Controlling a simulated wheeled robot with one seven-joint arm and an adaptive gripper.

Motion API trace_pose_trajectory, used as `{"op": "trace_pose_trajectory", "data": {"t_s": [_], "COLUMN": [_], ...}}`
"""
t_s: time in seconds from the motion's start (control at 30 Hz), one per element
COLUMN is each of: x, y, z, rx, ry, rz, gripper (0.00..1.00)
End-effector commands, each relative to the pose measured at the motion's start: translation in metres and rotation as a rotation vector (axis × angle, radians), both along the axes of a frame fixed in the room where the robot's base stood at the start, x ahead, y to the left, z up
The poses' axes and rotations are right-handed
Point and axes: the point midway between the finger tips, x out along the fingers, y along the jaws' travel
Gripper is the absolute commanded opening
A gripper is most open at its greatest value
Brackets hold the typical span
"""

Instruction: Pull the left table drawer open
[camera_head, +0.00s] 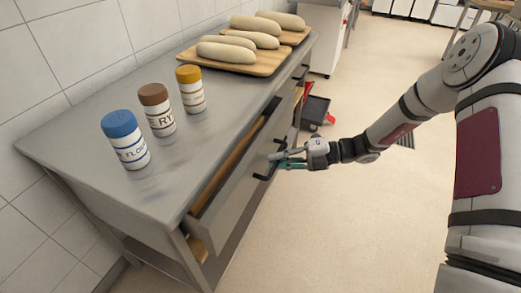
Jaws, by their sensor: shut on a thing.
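The metal table (95,205) runs along the tiled wall, with its drawers facing right. The near, left drawer (228,208) stands partly out from under the tabletop, and a strip of its wooden inside shows above the grey front. A black handle (262,177) is on that front. My gripper (281,160) is at the handle, its teal fingers shut on it, reaching in from the right. The fingers hide part of the handle, so the exact grip is hard to see.
Jars with blue (119,124), brown and yellow lids stand on the tabletop. Wooden boards with several dough loaves (226,52) lie at its far end. A dark bin with red parts (315,110) is on the floor beyond the gripper.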

Motion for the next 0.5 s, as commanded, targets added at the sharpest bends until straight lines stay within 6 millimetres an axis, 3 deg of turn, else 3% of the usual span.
{"op": "trace_pose_trajectory", "data": {"t_s": [0.1,0.5], "x": [-0.012,-0.048], "y": [-0.034,-0.134], "z": [0.002,0.001], "rx": [-0.002,-0.001], "ry": [0.005,0.002], "rz": [-0.007,-0.004], "gripper": [0.00,0.00]}}
